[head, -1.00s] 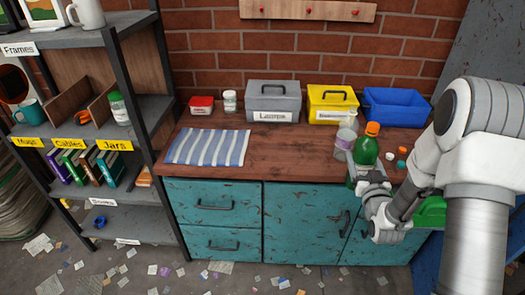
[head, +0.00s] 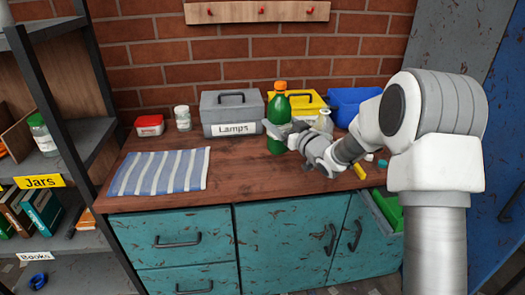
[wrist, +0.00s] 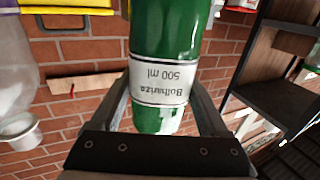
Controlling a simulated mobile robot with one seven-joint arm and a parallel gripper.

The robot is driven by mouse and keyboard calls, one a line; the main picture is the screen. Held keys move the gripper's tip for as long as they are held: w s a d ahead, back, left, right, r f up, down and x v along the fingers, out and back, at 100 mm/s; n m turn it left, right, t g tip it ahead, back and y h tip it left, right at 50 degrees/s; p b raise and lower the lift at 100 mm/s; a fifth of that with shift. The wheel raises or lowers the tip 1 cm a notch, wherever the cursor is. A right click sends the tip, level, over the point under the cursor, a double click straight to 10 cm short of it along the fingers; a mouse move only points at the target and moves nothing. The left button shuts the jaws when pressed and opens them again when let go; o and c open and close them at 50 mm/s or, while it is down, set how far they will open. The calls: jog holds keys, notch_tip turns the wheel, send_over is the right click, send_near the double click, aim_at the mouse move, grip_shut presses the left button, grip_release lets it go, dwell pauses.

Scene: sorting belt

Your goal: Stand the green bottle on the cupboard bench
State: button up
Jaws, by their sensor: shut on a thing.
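The green bottle (head: 279,112) with an orange cap is upright, in front of the gap between the grey and yellow boxes. My gripper (head: 274,131) is shut around its lower body from the right. In the wrist view the bottle (wrist: 170,35) appears upside down, with a white label reading "500 ml" between the two fingers of my gripper (wrist: 162,95). The cupboard bench (head: 230,180) has a dark wooden top and worn teal doors. The bottle's base is over the bench top; I cannot tell whether it touches the wood.
A striped cloth (head: 158,172) lies on the bench's left. A grey Lamps box (head: 225,118), yellow box (head: 312,105) and blue bin (head: 350,98) line the back. A clear container (head: 323,121) stands behind my wrist. Bare wood lies between cloth and bottle.

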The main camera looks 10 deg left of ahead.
aim_at(284, 147)
notch_tip(284, 147, down, 7)
jog(key=shift+r+b, duration=0.1)
jog(key=shift+b, duration=0.6)
jog(key=shift+f, duration=0.2)
jog(key=o, duration=1.6)
jog(key=shift+c, duration=0.2)
jog(key=shift+r, duration=0.1)
